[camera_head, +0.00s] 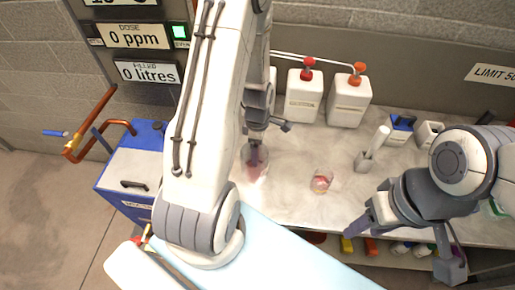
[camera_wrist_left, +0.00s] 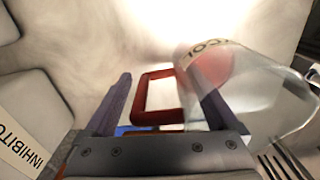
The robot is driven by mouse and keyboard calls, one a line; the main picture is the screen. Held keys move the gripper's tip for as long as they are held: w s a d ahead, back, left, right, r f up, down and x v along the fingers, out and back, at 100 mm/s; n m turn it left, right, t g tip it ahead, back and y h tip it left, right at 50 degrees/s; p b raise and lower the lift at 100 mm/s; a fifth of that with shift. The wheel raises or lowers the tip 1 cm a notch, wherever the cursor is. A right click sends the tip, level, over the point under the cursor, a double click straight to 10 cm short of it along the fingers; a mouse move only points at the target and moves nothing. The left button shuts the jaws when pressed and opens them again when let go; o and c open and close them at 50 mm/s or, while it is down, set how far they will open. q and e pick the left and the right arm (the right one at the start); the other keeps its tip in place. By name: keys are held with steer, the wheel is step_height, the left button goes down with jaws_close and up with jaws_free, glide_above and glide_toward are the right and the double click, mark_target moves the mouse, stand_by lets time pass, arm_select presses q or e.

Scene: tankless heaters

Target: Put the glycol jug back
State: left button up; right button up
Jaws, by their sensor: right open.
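The clear glycol jug (camera_wrist_left: 250,85), with pink-red liquid, a label ending in "COL" and a red handle (camera_wrist_left: 157,95), fills the right of the left wrist view. In the head view the jug (camera_head: 255,162) appears at the worktop, below my left gripper (camera_head: 256,135). My left gripper (camera_wrist_left: 165,95) has its fingers apart, with the red handle showing between them. I cannot tell whether either finger touches it. My right gripper (camera_head: 362,222) is open and empty, over the front edge of the worktop at the right.
A small beaker (camera_head: 321,181) with red liquid stands mid-worktop (camera_head: 300,150). White containers with a red cap (camera_head: 303,95) and an orange cap (camera_head: 349,98) stand behind. A grey holder (camera_head: 365,160) with a white stick is right of the beaker. A blue cabinet (camera_head: 130,180) is at left.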

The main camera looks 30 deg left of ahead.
arm_select(q)
steer(key=shift+r, duration=0.1)
step_height(320, 180, up, 12)
steer(key=shift+r+b, duration=0.1)
steer(key=shift+b, duration=0.2)
steer(key=s+d+r+m, duration=0.1)
steer(key=d+r+m, duration=0.3)
steer(key=d+m, duration=0.5)
steer(key=s+d+r+m+h, duration=0.1)
steer(key=s+d+r+m, duration=0.3)
steer(key=s+d+m, duration=1)
steer(key=s+m, duration=0.1)
steer(key=m, duration=0.6)
steer(key=shift+s+d+r, duration=0.15)
steer(key=shift+s+d, duration=0.05)
steer(key=shift+d, duration=0.05)
steer(key=shift+a, duration=0.1)
